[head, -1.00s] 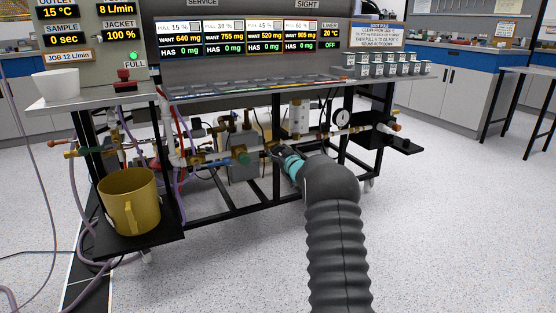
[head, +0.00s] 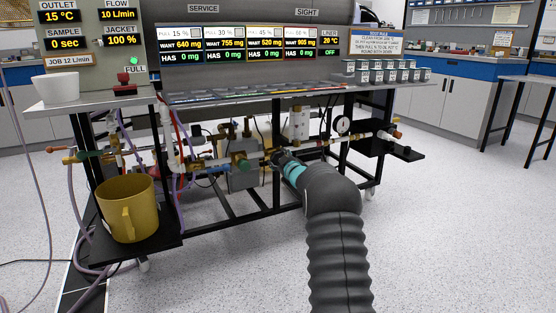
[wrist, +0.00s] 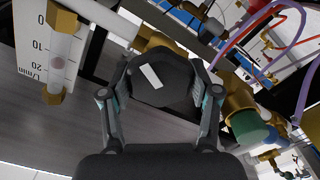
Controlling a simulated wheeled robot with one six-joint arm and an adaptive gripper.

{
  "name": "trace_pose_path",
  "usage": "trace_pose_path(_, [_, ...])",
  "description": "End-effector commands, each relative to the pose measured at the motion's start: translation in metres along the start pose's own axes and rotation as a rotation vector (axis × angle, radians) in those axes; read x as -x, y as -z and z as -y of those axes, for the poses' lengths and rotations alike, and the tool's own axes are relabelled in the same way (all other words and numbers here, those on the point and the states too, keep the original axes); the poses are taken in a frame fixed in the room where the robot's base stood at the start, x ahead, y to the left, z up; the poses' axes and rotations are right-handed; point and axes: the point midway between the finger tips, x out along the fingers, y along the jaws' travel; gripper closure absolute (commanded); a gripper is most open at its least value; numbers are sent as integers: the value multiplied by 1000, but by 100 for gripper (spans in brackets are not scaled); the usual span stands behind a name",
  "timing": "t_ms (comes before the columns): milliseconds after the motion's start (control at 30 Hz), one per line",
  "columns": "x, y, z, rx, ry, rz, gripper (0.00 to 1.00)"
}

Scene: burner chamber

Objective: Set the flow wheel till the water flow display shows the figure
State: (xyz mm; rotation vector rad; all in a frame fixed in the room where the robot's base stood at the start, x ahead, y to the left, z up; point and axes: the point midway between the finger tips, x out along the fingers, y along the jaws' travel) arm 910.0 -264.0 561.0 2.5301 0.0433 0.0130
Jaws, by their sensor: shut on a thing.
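The water flow display (head: 118,15) at the upper left of the head view reads 10 L/min. A label (head: 68,62) below it reads JOB 12 L/min. The flow wheel (wrist: 163,88) is a dark knob with a white mark, in the middle of the wrist view. My gripper (wrist: 163,72) is shut on it, one finger on each side. In the head view my gripper (head: 281,158) reaches into the pipework under the bench, and the wheel is mostly hidden there by my arm.
A flow tube (wrist: 60,55) marked 0, 10, 20 L/min stands left of my gripper in the wrist view. A green-handled brass valve (wrist: 250,128) is close on the right. A gold mug (head: 128,208) stands on the low left shelf. Open floor lies right of the bench.

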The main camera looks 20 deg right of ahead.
Motion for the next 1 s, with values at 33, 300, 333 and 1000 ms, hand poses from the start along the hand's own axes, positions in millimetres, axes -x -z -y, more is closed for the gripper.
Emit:
trace_pose_path(33, [0,1,0,0,0,-2,73])
trace_pose_path(300, [0,1,0,-1,0,-2,21])
trace_pose_path(333, [0,1,0,-1,0,-2,14])
trace_pose_path(1000, [33,1,-1,-3,-1,0,13])
